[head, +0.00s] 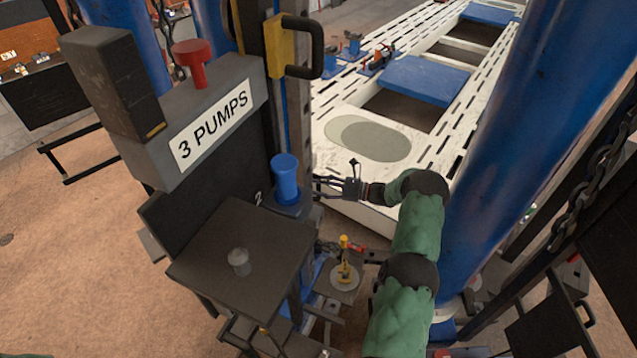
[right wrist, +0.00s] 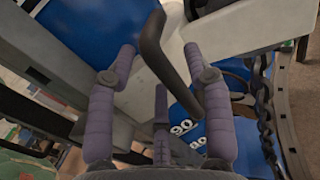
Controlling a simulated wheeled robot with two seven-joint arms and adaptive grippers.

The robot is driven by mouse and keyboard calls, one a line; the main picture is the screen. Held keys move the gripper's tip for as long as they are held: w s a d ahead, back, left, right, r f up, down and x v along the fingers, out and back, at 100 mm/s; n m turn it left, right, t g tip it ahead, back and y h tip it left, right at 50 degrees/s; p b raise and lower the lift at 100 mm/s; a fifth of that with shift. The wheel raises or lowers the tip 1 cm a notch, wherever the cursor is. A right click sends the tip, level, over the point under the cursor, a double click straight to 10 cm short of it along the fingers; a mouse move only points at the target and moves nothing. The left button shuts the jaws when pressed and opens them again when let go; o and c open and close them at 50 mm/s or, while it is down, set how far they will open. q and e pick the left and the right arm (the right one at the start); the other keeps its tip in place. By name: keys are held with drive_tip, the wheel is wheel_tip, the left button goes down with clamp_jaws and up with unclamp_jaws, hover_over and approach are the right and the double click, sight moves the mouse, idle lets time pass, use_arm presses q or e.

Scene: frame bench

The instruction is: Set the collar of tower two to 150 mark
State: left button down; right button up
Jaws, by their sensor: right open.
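A yellow collar (head: 281,45) with a black looped handle (head: 318,48) sits high on an upright rail behind the grey box in the head view. A blue cylinder (head: 286,180) stands lower down, beside a mark that looks like a 2. My right gripper (head: 326,187) is open just right of the cylinder, well below the collar; contact cannot be told. In the right wrist view, the purple fingers of my right gripper (right wrist: 160,58) are spread, and a bent black bar (right wrist: 150,45) crosses between them. Behind is a blue surface (right wrist: 184,104) with numbers like 90. The 150 mark is not readable.
A grey box (head: 235,95) labelled 3 PUMPS carries a red knob (head: 193,58). A dark table (head: 215,265) stands at front left. A thick blue column (head: 530,130) and a chain (head: 575,195) lie right of my arm. A white slotted frame (head: 425,130) lies behind.

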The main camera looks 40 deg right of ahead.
drive_tip(key=shift+w+a, duration=0.35)
drive_tip(key=shift+w, duration=0.1)
